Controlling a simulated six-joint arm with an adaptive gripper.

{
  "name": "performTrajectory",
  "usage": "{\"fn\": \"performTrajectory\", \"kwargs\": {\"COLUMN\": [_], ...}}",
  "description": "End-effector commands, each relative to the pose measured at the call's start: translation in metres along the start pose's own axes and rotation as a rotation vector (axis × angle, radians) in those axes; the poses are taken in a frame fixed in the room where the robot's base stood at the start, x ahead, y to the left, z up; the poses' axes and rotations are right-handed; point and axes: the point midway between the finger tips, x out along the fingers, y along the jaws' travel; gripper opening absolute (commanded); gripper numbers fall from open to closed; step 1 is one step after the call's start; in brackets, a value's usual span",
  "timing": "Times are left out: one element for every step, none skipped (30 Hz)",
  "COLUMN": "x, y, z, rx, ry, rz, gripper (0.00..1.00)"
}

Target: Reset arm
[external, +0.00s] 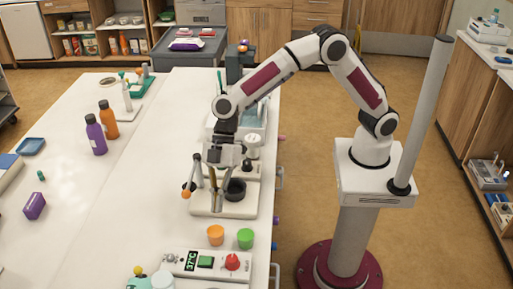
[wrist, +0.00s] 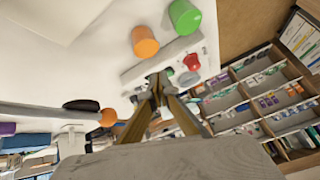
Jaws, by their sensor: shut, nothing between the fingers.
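My gripper (external: 214,188) hangs fingers-down over the right side of the white table (external: 172,115). In the external view it is in front of a white board with a black round cup (external: 235,188). In the wrist view the fingertips of my gripper (wrist: 158,84) come together, with nothing seen between them. The arm is bent, with its elbow raised high, and reaches left from its base over the table.
An orange cup (external: 215,235) and a green cup (external: 245,238) stand near my gripper, beside a control box (external: 205,262) with a red knob. A purple bottle (external: 96,136) and an orange bottle (external: 108,119) stand left. The table's middle is clear.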

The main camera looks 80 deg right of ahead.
Motion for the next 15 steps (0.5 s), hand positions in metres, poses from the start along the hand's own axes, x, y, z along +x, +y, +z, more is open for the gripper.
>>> {"fn": "performTrajectory", "kwargs": {"x": [-0.005,-0.007,-0.012,-0.016,-0.02,-0.027,-0.032,-0.038,-0.046,-0.052,-0.058,-0.066,-0.072,-0.078,-0.086], "y": [-0.004,-0.006,-0.009,-0.011,-0.013,-0.016,-0.018,-0.021,-0.023,-0.025,-0.027,-0.03,-0.032,-0.034,-0.037], "z": [0.009,0.015,0.023,0.029,0.035,0.042,0.048,0.054,0.062,0.069,0.074,0.081,0.087,0.092,0.1], "rx": [0.042,0.07,0.106,0.133,0.161,0.195,0.222,0.248,0.285,0.311,0.335,0.366,0.388,0.41,0.438], "ry": [-0.022,-0.036,-0.053,-0.066,-0.079,-0.095,-0.106,-0.118,-0.132,-0.143,-0.151,-0.163,-0.171,-0.178,-0.188], "rz": [0.001,0.002,0.006,0.011,0.015,0.023,0.029,0.037,0.048,0.056,0.065,0.077,0.087,0.096,0.109], "gripper": [0.0,0.0,0.0,0.0,0.0,0.0,0.0,0.0,0.0,0.0,0.0,0.0,0.0,0.0,0.0]}}
